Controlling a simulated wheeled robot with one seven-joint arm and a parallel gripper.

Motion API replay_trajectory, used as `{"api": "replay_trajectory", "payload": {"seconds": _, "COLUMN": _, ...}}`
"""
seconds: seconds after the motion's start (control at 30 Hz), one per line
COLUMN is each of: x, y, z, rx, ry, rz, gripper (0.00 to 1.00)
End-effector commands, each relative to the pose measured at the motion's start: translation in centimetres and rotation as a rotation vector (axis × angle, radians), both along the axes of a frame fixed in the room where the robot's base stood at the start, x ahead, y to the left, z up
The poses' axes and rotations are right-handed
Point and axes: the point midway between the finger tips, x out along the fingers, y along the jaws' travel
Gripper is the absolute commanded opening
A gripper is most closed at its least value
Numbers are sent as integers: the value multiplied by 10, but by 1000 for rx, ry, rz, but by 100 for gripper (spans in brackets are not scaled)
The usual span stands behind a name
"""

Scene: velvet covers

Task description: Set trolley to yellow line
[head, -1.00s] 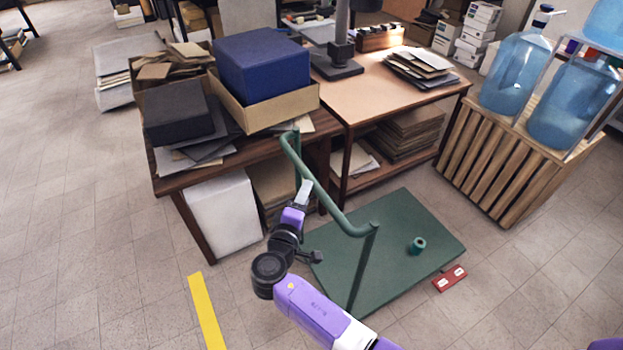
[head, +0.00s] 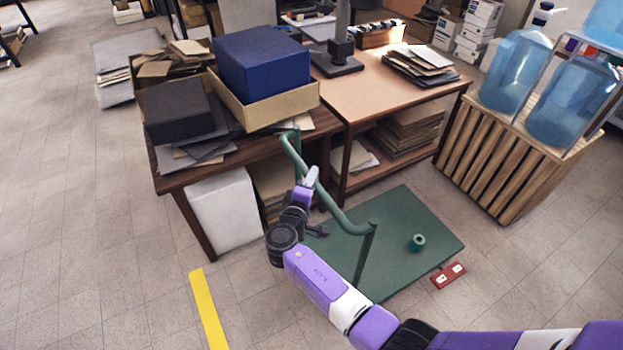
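The trolley is a dark green flat platform (head: 405,225) with a green tubular push handle (head: 345,221) standing along its left side. A small teal roll (head: 417,243) sits on the platform. The yellow line (head: 208,310) is a strip on the floor to the left, with clear floor between it and the trolley. My gripper (head: 311,176) is at the handle's top bar, overlapping it in the picture. Its fingers are small and partly hidden, so I cannot tell whether they are closed around the bar.
Desks with boxes and papers (head: 255,65) stand behind the trolley. A white box (head: 225,212) is under the left desk. A slatted wooden crate (head: 497,165) with blue water bottles is at the right. A red block (head: 448,275) lies by the platform's front right edge. Floor at left is free.

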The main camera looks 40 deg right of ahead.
Motion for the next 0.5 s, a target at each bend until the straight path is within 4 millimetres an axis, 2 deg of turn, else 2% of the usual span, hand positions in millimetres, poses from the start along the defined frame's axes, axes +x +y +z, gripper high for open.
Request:
{"api": "replay_trajectory", "payload": {"seconds": 0.03, "x": 0, "y": 0, "z": 0, "rx": 1, "ry": 0, "rz": 0, "gripper": 10}}
{"api": "replay_trajectory", "payload": {"seconds": 0.1, "x": 0, "y": 0, "z": 0, "rx": 1, "ry": 0, "rz": 0, "gripper": 0}}
{"api": "replay_trajectory", "payload": {"seconds": 0.5, "x": 0, "y": 1, "z": -1, "rx": 1, "ry": 0, "rz": 0, "gripper": 0}}
